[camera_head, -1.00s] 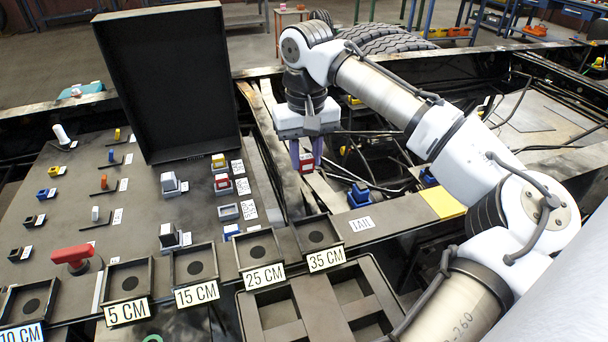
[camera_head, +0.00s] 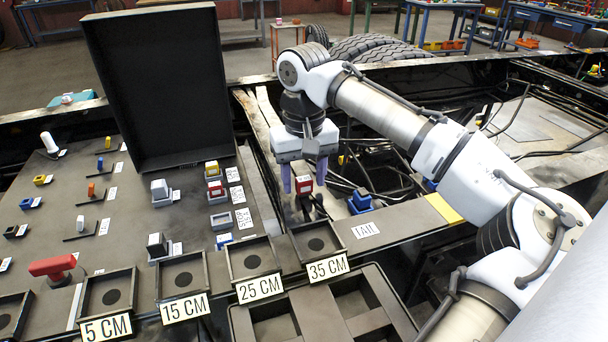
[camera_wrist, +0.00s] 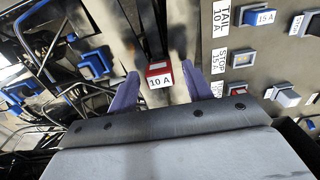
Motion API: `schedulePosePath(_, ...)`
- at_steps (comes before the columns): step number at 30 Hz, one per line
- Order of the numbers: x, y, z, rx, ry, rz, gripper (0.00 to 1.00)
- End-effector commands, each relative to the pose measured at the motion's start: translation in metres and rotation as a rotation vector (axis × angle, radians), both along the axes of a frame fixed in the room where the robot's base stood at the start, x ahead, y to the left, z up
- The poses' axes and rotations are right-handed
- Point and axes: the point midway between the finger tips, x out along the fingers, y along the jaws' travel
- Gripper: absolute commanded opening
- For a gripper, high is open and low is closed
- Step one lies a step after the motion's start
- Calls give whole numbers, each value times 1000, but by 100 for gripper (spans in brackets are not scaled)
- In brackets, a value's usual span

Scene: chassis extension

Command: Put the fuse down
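The red fuse (camera_head: 304,184) marked 10 A stands below and between the fingers of my gripper (camera_head: 304,178). In the wrist view, the fuse (camera_wrist: 160,74) has a clear gap to each purple finger, and my gripper (camera_wrist: 161,90) is open around it. The fuse is over the narrow beams and cables of the chassis, beyond the 35 CM tray. What lies directly under it is hard to make out.
A 35 CM tray (camera_head: 315,244) and a 25 CM tray (camera_head: 252,262) stand in front. The panel at left holds several fuses and a red switch handle (camera_head: 52,266). A tall black box (camera_head: 165,90) rises behind. A blue connector (camera_head: 361,200) and loose cables lie to the right.

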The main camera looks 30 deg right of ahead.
Motion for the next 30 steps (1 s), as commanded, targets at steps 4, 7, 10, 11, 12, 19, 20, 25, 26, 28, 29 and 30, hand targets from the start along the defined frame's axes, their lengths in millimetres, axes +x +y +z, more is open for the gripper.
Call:
schedulePosePath(4, 0, 0, 0, 0, 0, 0, 50)
schedulePosePath(7, 0, 0, 0, -1, 0, 0, 50)
schedulePosePath(10, 0, -1, 3, -2, 0, -1, 50)
schedulePosePath(11, 0, -1, 5, -2, -1, -1, 50)
schedulePosePath(12, 1, 0, 10, -1, -2, -1, 50)
schedulePosePath(19, 1, 0, 57, 0, -3, 1, 50)
schedulePosePath(20, 1, 0, 64, 1, -4, 0, 50)
schedulePosePath(25, 0, 0, 100, -3, -2, -2, 50)
schedulePosePath(26, 0, 0, 105, -2, -1, -2, 50)
schedulePosePath(28, 0, -1, 113, -3, 1, -3, 50)
schedulePosePath(29, 0, 0, 116, -2, 1, -2, 50)
schedulePosePath(30, 0, 0, 119, -3, 0, -1, 50)
